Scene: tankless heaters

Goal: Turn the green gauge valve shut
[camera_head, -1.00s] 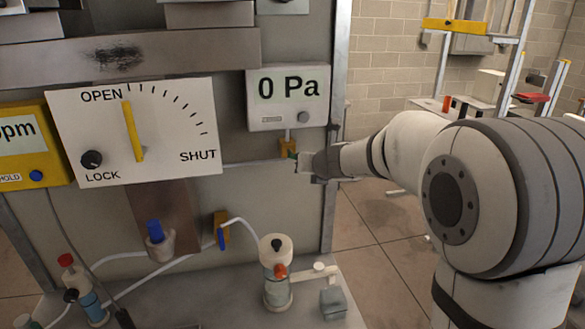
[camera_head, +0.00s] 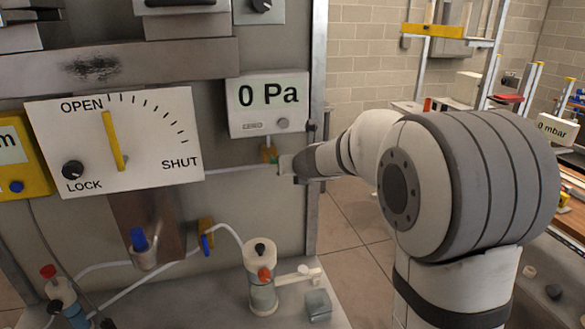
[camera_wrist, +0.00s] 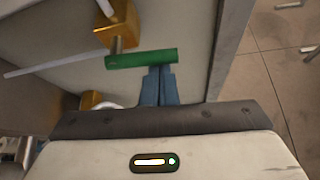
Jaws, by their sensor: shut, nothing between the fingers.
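The green gauge valve has a long green handle (camera_wrist: 142,59) on a brass body (camera_wrist: 115,25), and in the wrist view the handle lies nearly level across the picture. In the head view the brass body (camera_head: 268,153) and a little of the green sit just below the 0 Pa gauge. My gripper (camera_wrist: 160,68) is shut and empty. Its blue-grey fingertips are at the lower edge of the handle's right half; I cannot tell whether they touch. In the head view my gripper (camera_head: 285,165) reaches the valve from the right.
The 0 Pa gauge (camera_head: 268,101) is right above the valve. An OPEN/SHUT dial panel (camera_head: 140,142) is to its left, with a yellow pointer near OPEN. A metal post (camera_head: 316,130) stands close behind my wrist. A pump-like bottle (camera_head: 261,285) stands on the ledge below.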

